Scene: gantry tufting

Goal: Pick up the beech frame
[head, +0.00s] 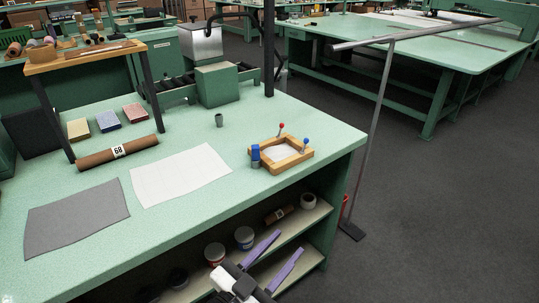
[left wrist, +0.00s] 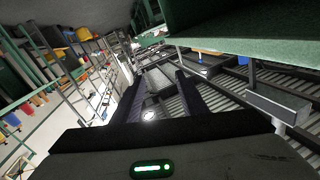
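The beech frame (head: 301,158) is a small square wooden frame lying flat on the green table, near its right front corner. A red-topped pin and a blue-topped pin stand up at it, and a blue cylinder (head: 255,156) stands at its left side. My left gripper (head: 290,241) has two purple fingers spread apart with nothing between them. It is in front of the table's open shelves, below and apart from the frame. In the left wrist view the beech frame cannot be made out. My right gripper is not in view.
The green table (head: 180,225) holds a grey sheet (head: 78,218), a white sheet (head: 180,175), a brown roll (head: 118,153) and a small dark cup (head: 219,120). Shelves below hold tubs (head: 244,238) and rolls. A metal stand (head: 372,140) rises right of the table. Open floor lies further right.

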